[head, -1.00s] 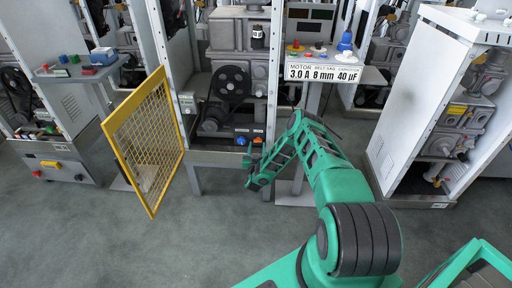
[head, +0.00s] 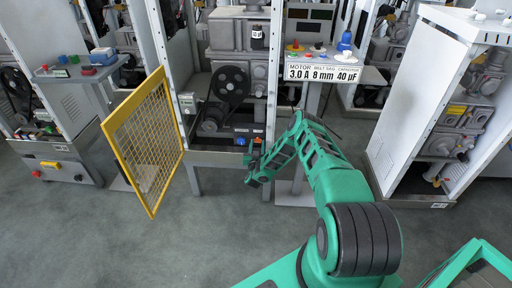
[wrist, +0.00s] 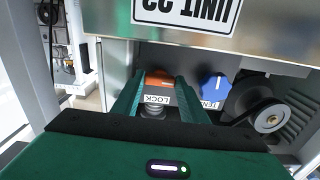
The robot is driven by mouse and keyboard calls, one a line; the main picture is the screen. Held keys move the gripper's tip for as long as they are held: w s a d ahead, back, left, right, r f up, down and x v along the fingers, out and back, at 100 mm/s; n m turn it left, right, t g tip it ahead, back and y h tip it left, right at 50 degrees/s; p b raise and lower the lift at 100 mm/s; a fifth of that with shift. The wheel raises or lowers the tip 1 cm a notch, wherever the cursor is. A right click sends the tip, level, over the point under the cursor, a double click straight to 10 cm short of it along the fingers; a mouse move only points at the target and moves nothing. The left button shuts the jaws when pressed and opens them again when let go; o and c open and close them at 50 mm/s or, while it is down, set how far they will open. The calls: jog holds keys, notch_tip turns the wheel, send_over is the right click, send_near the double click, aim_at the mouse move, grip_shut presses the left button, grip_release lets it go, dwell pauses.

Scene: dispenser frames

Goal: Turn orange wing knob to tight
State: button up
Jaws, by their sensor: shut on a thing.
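The orange wing knob (wrist: 160,77) shows in the wrist view, above a white label that reads upside down as LOCK (wrist: 157,100). My gripper (wrist: 159,88) has one green finger on each side of the knob and is shut on it. The fingers hide the knob's sides, and I cannot tell how far it is turned. A blue knob (wrist: 213,87) with a partly hidden label sits just right of the right finger. In the head view my gripper (head: 252,160) is at the lower front of the open machine frame, where the orange knob is barely visible.
A yellow mesh door (head: 145,140) stands open left of the machine. A black pulley (head: 230,84) is inside it. In the wrist view, a metal panel marked UNIT 23 (wrist: 190,15) crosses the top, and a dark pulley (wrist: 262,108) is at the right. Grey floor is clear.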

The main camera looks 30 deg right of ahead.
jog(key=shift+w+a, duration=0.1)
jog(key=shift+a, duration=0.05)
jog(key=m, duration=0.8)
jog(key=shift+m, duration=0.3)
jog(key=m, duration=0.4)
jog(key=shift+m, duration=2.5)
jog(key=o, duration=0.8)
jog(key=shift+f, duration=0.15)
jog(key=shift+c, duration=0.2)
